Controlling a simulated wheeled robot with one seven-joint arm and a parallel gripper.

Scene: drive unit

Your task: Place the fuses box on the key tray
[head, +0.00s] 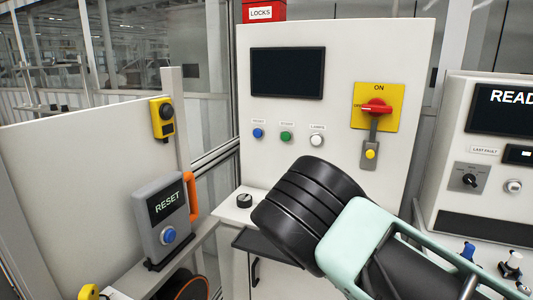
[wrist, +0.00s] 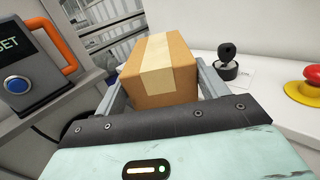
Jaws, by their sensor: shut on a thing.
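A brown cardboard box with a pale tape strip (wrist: 158,68), which I take to be the fuses box, sits between the two grey fingers of my gripper (wrist: 163,86) in the wrist view. The gripper is shut on it. The box's underside is hidden. In the head view my own arm covers the gripper and the box. A dark flat tray (head: 262,244), which may be the key tray, shows partly at the cabinet's front, with its right side hidden behind my arm.
A small black knob-like item (head: 244,200) stands on the pale ledge left of my arm. A grey RESET box (head: 166,215) with an orange handle stands further left. The panel (head: 300,125) rises behind. A red button on yellow (wrist: 305,88) lies right.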

